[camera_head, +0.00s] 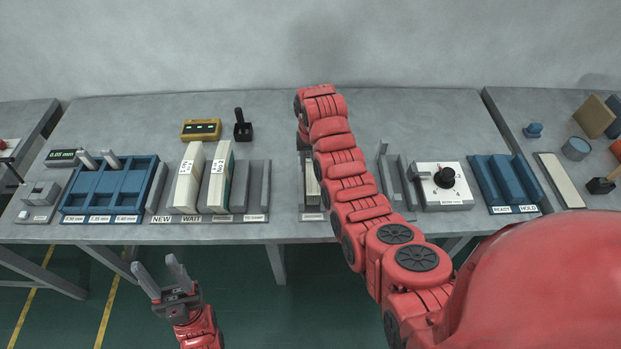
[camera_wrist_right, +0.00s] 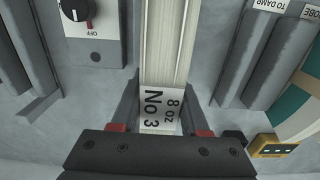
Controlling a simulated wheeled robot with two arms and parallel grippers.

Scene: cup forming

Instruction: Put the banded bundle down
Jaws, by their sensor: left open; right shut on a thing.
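A long pale bundle (camera_wrist_right: 160,50) runs up the middle of the right wrist view. A white label (camera_wrist_right: 160,108) on it reads "8 oz No 3". My right gripper (camera_wrist_right: 161,130) is shut on it, with one finger on each side of its near end. In the head view, part of the pale bundle (camera_head: 312,182) shows beside my right arm, at a narrow grey fixture with a label (camera_head: 313,216). My arm hides much of this spot and my right gripper, so I cannot tell whether the bundle rests there. My left gripper (camera_head: 158,268) is open and empty, in front of the table.
Two more labelled bundles (camera_head: 188,178) (camera_head: 220,178) stand in the grey rack (camera_head: 258,188) to the left. A blue tray (camera_head: 110,188) stands farther left. A dial box (camera_head: 443,186) and a blue READY/HOLD rack (camera_head: 503,180) stand right of my arm. Bare table lies behind.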

